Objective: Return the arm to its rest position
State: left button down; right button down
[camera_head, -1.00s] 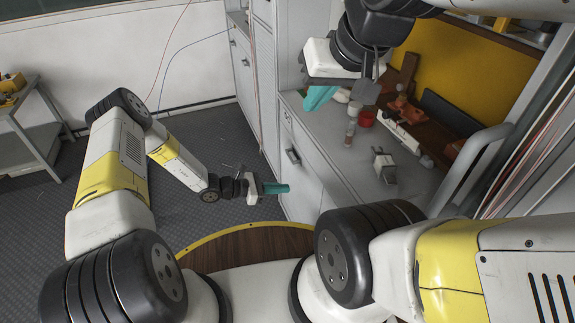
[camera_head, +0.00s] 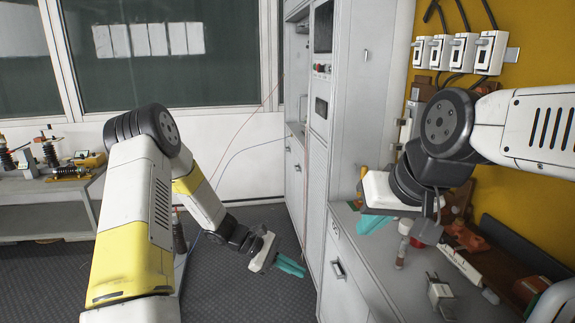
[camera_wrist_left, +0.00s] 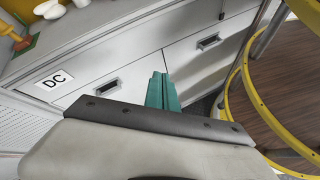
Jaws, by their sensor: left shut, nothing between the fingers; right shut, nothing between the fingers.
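My left gripper (camera_head: 291,266) hangs low in front of the grey cabinet in the head view. Its teal fingers are together with nothing between them. The fingers also show in the left wrist view (camera_wrist_left: 161,91), pointing towards the cabinet drawers. My right gripper (camera_head: 372,224) is above the worktop in the head view, its teal fingers pointing down and left. It is shut and holds nothing that I can see. Part of it is hidden by its own wrist.
The worktop (camera_head: 352,222) carries a small white-grey device (camera_head: 440,294) and several parts at right. Several switches (camera_head: 455,52) hang on the yellow wall. A bench (camera_head: 40,200) with equipment stands at far left. A yellow rail (camera_wrist_left: 240,120) is close in the left wrist view.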

pick_arm(q)
jog(key=s+a+r+m+t+y, duration=0.2)
jog(key=s+a+r+m+y, duration=0.1)
jog(key=r, duration=0.7)
jog(key=s+a+r+m+t+y, duration=0.3)
jog(key=s+a+r+m, duration=0.2)
jog(key=s+a+r, duration=0.3)
jog(key=s+a+r+m+t+y, duration=0.2)
jog(key=s+a+r+m+y, duration=0.1)
jog(key=s+r, duration=0.5)
notch_tip(320, 180, up, 4)
jog(key=a+m, duration=0.1)
jog(key=a, duration=0.1)
jog(key=shift+s+a+f, duration=0.15)
jog(key=shift+s+a, duration=0.2)
jog(key=shift+s, duration=0.05)
